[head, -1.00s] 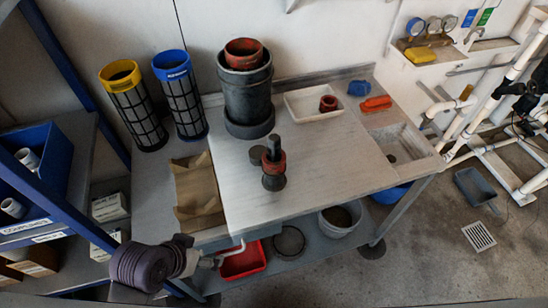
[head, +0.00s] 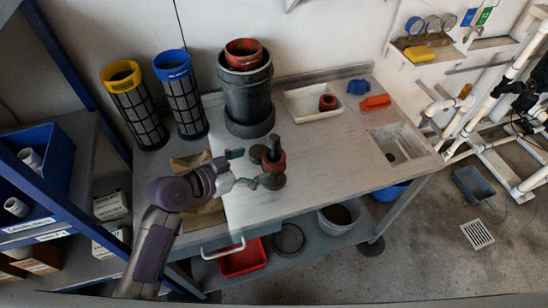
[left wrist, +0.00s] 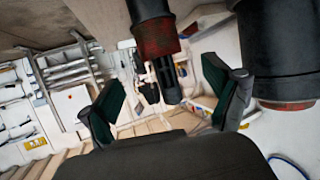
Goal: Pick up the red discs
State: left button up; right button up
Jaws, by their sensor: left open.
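The red discs (head: 273,161) sit low around a dark upright post on a round black base, on the workbench. I cannot tell how many discs are there. In the left wrist view, which looks upside down, the red discs (left wrist: 157,38) show above the jaws, with the dark post top (left wrist: 172,88) hanging between the fingers. My left gripper (head: 249,168) is open, just left of the post at about disc height, and looks empty. It also shows in the left wrist view (left wrist: 164,100) with both fingers spread. My right gripper is not in view.
A large grey vessel (head: 246,98) with a red top stands behind the post. Blue-rimmed (head: 181,95) and yellow-rimmed (head: 135,105) mesh cylinders stand at the back left. A white tray (head: 300,113) holds a red ring (head: 328,103). The bench front right of the post is clear.

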aim_at(269, 159)
pick_arm(q)
jog(key=x, duration=0.3)
jog(key=p+x, duration=0.2)
jog(key=x, duration=0.3)
jog(key=shift+w+f, duration=0.1)
jog(key=shift+w, duration=0.05)
jog(key=c, duration=1.2)
